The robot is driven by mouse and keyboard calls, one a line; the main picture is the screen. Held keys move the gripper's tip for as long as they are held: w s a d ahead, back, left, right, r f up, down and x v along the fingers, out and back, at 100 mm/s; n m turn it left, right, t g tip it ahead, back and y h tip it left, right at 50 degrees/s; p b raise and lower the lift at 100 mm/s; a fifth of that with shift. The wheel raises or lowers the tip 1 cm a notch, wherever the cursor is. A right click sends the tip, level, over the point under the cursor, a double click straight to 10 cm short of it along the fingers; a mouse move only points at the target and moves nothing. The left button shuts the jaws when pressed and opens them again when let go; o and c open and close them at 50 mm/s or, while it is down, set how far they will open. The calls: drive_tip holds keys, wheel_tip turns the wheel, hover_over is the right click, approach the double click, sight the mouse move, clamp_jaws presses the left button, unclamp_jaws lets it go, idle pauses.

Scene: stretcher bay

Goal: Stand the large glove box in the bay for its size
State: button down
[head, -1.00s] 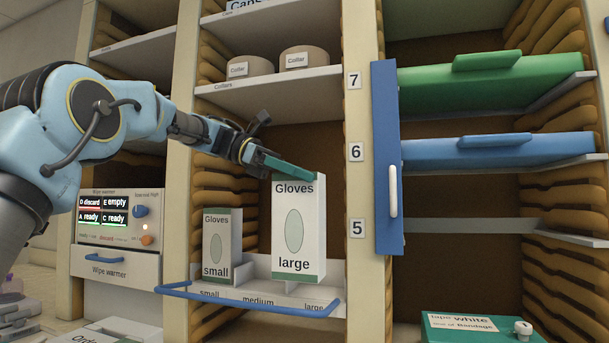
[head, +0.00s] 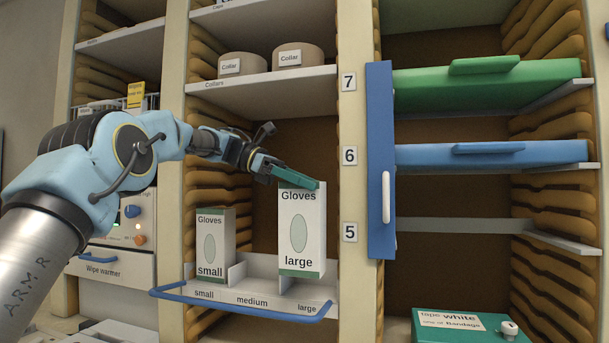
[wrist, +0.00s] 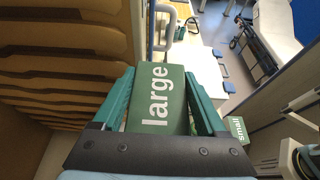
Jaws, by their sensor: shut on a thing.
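The white-and-green large glove box (head: 301,232) is upright in the head view. My gripper (head: 296,180) is shut on its top from above. In the wrist view the box's green top (wrist: 160,100) marked "large" sits between both fingers (wrist: 160,105). The box is over the right, "large" bay of the pull-out glove tray (head: 252,301), to the right of a divider (head: 285,281). I cannot tell whether its base touches the tray floor. The small glove box (head: 211,245) stands in the left, "small" bay and shows in the wrist view (wrist: 237,129). The medium bay is empty.
A cabinet post (head: 352,200) stands close right of the large box, with a blue door edge (head: 380,160) beyond. A shelf with collars (head: 262,84) lies above my gripper. A blue rail (head: 240,312) runs along the tray's front.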

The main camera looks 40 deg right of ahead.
drive_tip(key=w+d+p, duration=0.4)
drive_tip(key=d+p, duration=0.3)
drive_tip(key=p, duration=0.4)
wheel_tip(320, 180, down, 6)
drive_tip(key=b, duration=0.1)
drive_tip(key=shift+w+d, duration=0.35)
drive_tip(key=shift+w, duration=0.1)
idle(0.5)
drive_tip(key=shift+f, duration=0.55)
idle(1.8)
unclamp_jaws()
drive_tip(key=shift+f, duration=0.1)
